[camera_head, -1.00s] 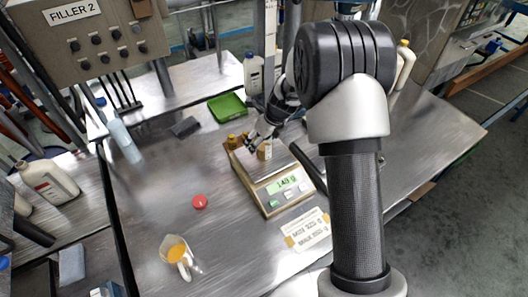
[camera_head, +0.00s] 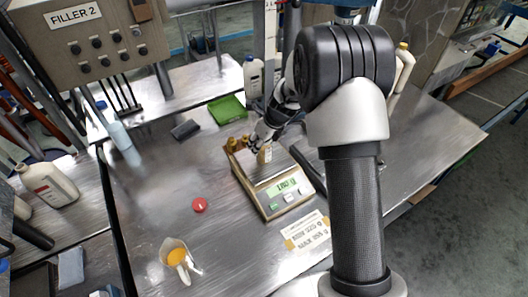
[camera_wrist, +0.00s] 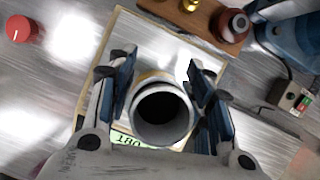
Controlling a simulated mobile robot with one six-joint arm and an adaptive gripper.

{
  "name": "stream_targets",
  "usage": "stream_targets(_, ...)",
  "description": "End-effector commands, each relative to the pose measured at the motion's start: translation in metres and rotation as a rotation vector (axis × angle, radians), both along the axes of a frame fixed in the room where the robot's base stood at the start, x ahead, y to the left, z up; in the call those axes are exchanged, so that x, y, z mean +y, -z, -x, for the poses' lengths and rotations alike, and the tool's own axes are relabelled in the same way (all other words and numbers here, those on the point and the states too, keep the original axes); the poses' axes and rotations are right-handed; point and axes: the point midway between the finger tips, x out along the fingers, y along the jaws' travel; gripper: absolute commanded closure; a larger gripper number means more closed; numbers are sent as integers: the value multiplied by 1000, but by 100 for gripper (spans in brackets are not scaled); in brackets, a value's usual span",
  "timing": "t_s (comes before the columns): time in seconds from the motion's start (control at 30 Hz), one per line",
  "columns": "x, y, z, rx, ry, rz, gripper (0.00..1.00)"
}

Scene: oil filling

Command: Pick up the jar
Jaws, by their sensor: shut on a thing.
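The jar (camera_wrist: 161,113) is open-topped with a pale rim and dark inside, seen from above in the wrist view. It stands upright over the pan of the scale (camera_wrist: 108,70), between the fingers of my gripper (camera_wrist: 158,78), which is shut on it. In the head view, the jar (camera_head: 265,154) is small and partly hidden by my gripper (camera_head: 257,140). The scale (camera_head: 288,197) has a lit green display reading about 180. I cannot tell whether the jar's base touches the pan.
A wooden block with brass weights (camera_head: 235,143) adjoins the scale. The table's left middle is clear.

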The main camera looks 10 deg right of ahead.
Motion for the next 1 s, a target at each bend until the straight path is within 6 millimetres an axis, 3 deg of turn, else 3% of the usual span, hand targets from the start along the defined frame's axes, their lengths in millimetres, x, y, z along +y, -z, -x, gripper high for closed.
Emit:
stream_targets(0.57, 0, -13, -1, -2, 1, -1, 81)
stream_targets(1.0, 0, -62, -1, -2, 0, 0, 81)
